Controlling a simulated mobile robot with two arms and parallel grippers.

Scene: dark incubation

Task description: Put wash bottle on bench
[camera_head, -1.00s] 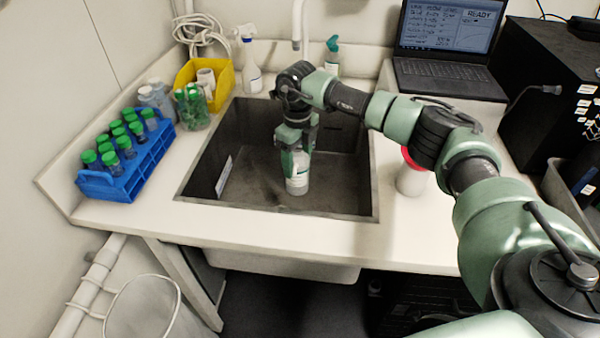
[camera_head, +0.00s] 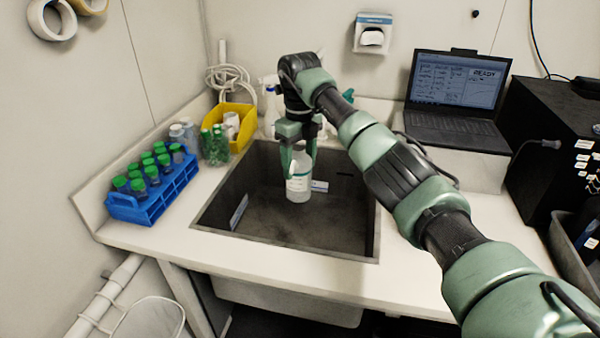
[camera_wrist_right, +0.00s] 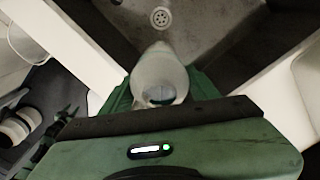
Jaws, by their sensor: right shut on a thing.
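The wash bottle (camera_head: 299,178) is a white, translucent bottle with a label. It hangs upright over the dark sink (camera_head: 262,223) in the head view. My right gripper (camera_head: 298,150) is shut on its upper part. The bottle also shows in the right wrist view (camera_wrist_right: 158,72), between the fingers of my right gripper (camera_wrist_right: 160,95), with the sink and its drain beyond it. The white bench (camera_head: 185,235) runs around the sink. My left gripper is not in view.
A blue rack (camera_head: 155,195) of green-capped bottles stands on the bench at left. A jar of green caps (camera_head: 214,147) and a yellow bin (camera_head: 240,115) are behind it. A laptop (camera_head: 455,105) stands at back right. The front bench strip is clear.

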